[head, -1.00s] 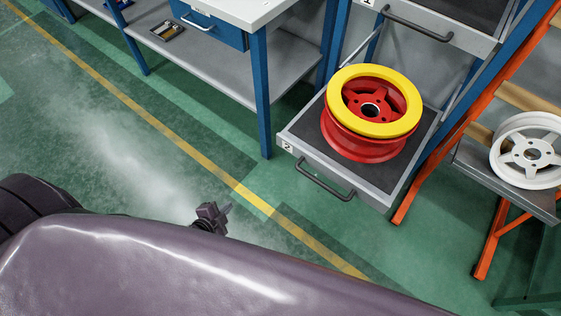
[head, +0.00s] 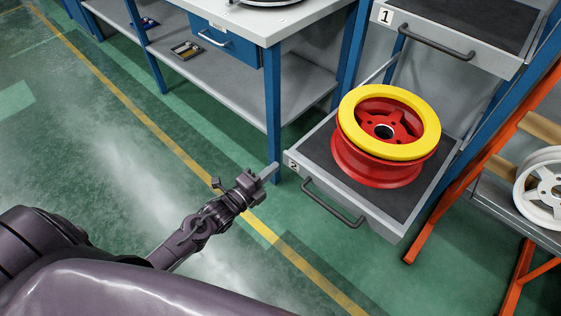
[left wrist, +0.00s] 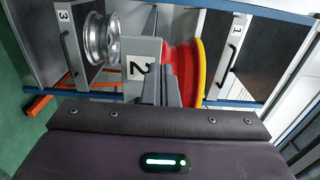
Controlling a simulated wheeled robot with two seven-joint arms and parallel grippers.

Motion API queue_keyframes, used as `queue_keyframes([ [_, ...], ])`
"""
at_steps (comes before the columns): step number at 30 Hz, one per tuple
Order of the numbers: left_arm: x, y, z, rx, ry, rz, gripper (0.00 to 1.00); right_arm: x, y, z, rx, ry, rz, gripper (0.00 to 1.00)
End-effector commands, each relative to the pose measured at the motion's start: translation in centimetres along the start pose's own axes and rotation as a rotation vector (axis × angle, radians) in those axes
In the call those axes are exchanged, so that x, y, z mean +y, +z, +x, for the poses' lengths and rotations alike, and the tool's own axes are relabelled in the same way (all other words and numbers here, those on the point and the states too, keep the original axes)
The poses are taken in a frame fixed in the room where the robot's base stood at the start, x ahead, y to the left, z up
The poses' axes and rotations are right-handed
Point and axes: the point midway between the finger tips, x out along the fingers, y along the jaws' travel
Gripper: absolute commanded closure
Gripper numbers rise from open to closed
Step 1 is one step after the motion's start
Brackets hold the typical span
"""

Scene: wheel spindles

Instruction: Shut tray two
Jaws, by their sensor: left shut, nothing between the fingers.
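Tray two (head: 378,228) is a grey pull-out tray with a dark mat, a "2" label and a dark bar handle (head: 332,203) on its front. It stands pulled out from the blue rack. A red wheel rim (head: 375,170) with a yellow ring (head: 353,139) on top sits on it. My left gripper (head: 268,172) is shut and empty, just left of the tray's front near the label, apparently apart from it. In the left wrist view the fingers (left wrist: 168,82) point toward the tray's front (left wrist: 129,50), partly covering it. My right gripper is not in view.
Tray one (head: 440,42) is above, also pulled out. A grey workbench (head: 275,20) with a blue leg stands left of the rack. An orange stand (head: 470,180) with a white wheel (head: 545,190) is at right. The left wrist view shows tray three (left wrist: 70,50) with a silver wheel.

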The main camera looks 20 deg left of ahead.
Motion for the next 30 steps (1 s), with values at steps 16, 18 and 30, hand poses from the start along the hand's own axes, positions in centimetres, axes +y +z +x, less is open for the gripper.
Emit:
queue_keyframes([
  [16, 0.1, -0.1, 4.1, 0.001, 0.002, -0.001, 1.0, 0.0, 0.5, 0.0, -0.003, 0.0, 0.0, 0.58],
  [18, 0.1, 0.0, 4.1, 0.0, 0.002, -0.001, 1.0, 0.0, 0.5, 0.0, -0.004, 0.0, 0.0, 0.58],
  [30, 0.2, 0.0, 5.7, 0.0, -0.002, 0.0, 1.0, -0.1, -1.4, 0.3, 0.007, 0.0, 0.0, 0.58],
])
